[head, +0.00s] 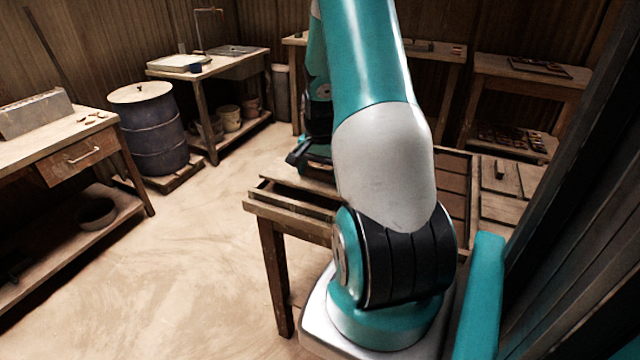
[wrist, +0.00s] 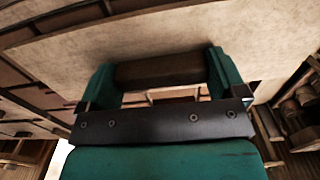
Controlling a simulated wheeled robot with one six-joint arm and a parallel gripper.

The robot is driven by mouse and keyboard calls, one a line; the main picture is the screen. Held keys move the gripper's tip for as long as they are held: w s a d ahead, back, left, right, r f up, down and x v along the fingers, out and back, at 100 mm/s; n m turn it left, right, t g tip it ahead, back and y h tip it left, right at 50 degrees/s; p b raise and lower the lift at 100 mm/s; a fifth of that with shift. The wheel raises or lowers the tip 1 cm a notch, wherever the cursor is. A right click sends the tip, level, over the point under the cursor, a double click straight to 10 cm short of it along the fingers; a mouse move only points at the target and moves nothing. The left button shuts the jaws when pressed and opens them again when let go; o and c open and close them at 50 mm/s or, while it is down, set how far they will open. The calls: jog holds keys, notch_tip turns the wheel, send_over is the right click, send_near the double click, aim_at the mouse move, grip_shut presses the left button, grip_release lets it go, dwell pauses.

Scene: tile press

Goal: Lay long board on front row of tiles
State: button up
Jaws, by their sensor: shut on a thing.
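In the wrist view, my gripper (wrist: 163,80) is shut on the dark bar-shaped handle (wrist: 165,72) of a long pale board (wrist: 130,40). Brown tiles (wrist: 32,92) show past the board's left edge in the wrist view. In the head view, brown tiles (head: 452,186) lie on the work table to the right of my arm. My arm hides most of the gripper, the board and the table's middle there. I cannot tell whether the board touches the tiles.
The work table's left front edge (head: 290,207) is near my base. A smaller piece with a dark handle (head: 500,170) lies at the table's right. Dark panels (head: 580,200) stand close on the right. A drum (head: 148,125) and benches line the back and left; the left floor is open.

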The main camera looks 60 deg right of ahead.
aim_at(320, 179)
jog(key=shift+f, duration=2)
jog(key=shift+f, duration=0.15)
jog(key=o, duration=0.8)
notch_tip(320, 179, up, 12)
jog(key=shift+a+r, duration=0.1)
jog(key=shift+r, duration=0.1)
jog(key=w+a+r+n+y, duration=0.1)
jog(key=w+a+r+n, duration=0.2)
jog(key=a, duration=0.6)
jog(key=a+r+n+t, duration=0.15)
jog(key=a+n, duration=0.35)
jog(key=a, duration=0.5)
jog(key=w+a+r+n+y, duration=0.1)
jog(key=w+a+r+n, duration=0.2)
jog(key=a, duration=0.6)
jog(key=s+a+r+n, duration=0.1)
jog(key=s+a+n, duration=0.3)
jog(key=s+a, duration=0.1)
jog(key=s+a+r+n+g+y, duration=0.1)
jog(key=s+a+n, duration=0.3)
jog(key=s+a, duration=0.1)
jog(key=s+a+r+n+y, duration=0.1)
jog(key=s+a+n, duration=0.4)
jog(key=a, duration=0.2)
jog(key=shift+a+g, duration=0.25)
jog(key=shift+a, duration=0.1)
